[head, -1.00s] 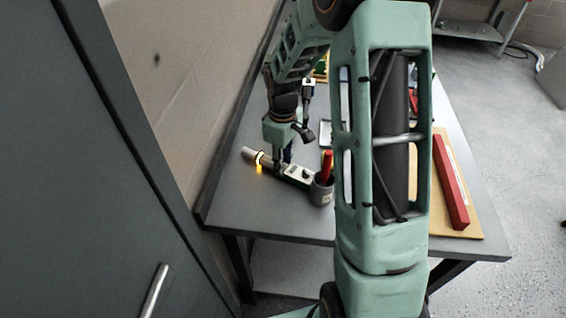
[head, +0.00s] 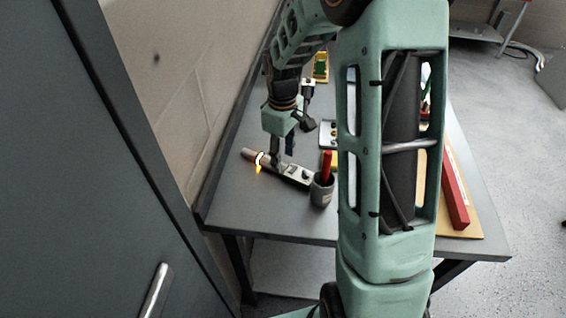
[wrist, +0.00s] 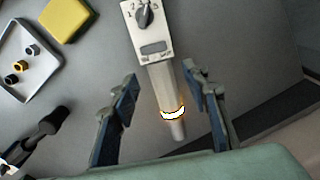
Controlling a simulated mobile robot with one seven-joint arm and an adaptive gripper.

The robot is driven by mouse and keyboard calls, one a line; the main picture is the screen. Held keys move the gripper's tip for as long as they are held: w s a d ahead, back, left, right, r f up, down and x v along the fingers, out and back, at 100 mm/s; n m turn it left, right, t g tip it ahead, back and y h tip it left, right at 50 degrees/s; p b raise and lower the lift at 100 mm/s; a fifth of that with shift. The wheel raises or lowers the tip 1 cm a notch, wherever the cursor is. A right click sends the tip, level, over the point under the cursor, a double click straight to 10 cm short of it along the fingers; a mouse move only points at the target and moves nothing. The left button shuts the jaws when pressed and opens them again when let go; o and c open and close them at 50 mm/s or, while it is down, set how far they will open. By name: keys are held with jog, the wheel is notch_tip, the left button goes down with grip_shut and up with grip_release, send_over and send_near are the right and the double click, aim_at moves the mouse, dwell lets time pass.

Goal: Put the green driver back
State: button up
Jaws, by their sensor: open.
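I cannot make out a green driver in either view; my arm hides part of the bench. A grey cup (head: 321,193) stands near the front of the bench with a red-handled tool (head: 326,165) upright in it. My gripper (wrist: 160,75) is open, with its blue-padded fingers on either side of a grey device in the wrist view. This dial device (wrist: 152,48) has a glowing band near its end and lies on the bench, just behind and left of the cup in the head view (head: 290,172). Nothing is visibly held between the fingers.
A shallow tray (wrist: 48,75) with small ringed parts and a yellow block (wrist: 68,17) lie left of the device in the wrist view. A red bar (head: 453,190) lies on a tan board at right. A wall borders the bench's left side; its front left is clear.

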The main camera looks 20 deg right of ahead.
aim_at(283, 165)
notch_tip(283, 165, up, 9)
jog(key=shift+f, duration=0.15)
dwell(0.4)
